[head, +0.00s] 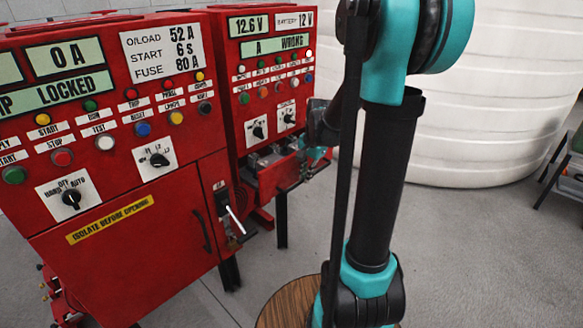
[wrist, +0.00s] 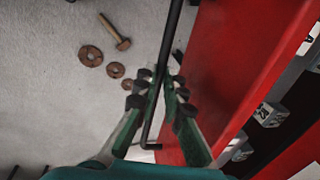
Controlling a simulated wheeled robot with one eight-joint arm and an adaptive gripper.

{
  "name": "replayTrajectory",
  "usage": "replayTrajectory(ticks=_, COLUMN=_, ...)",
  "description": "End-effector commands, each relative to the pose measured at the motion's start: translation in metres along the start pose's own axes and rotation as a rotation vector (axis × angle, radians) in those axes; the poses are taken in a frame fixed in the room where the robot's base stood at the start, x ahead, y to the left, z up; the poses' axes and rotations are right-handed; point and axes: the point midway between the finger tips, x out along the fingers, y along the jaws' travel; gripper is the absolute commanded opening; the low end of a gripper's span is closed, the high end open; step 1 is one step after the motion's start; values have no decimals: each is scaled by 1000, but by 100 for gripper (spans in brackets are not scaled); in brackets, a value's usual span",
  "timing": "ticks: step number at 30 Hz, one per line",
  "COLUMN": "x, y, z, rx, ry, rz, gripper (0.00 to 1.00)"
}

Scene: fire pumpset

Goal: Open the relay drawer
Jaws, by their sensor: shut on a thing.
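The relay drawer (head: 273,178) is under the right red cabinet in the head view and stands partly out. Its red front panel (wrist: 228,72) crosses the wrist view, and white-labelled relays (wrist: 270,115) show behind it. A long dark bar handle (wrist: 172,35) runs along the outer side of the panel. My gripper (wrist: 160,82) is shut on this bar, with the fingers on either side of it. In the head view my gripper (head: 316,156) is small and partly hidden by my arm, so the grip is not clear there.
A large red control cabinet (head: 110,240) with a lever switch (head: 228,212) stands at left. A white ribbed tank (head: 480,100) is behind my arm. A round wooden top (head: 285,308) is low in front. A hammer (wrist: 115,32) and rusty rings (wrist: 90,56) lie on the floor.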

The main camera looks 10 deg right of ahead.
Motion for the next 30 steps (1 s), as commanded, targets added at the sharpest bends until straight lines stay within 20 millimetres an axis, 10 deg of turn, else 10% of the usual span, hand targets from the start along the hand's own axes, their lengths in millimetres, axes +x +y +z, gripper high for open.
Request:
replayTrajectory(ticks=15, x=-22, y=110, z=0, rx=4, ry=1, rz=1, gripper=0)
replayTrajectory(ticks=30, x=-26, y=130, z=0, rx=0, ry=0, rz=0, gripper=0)
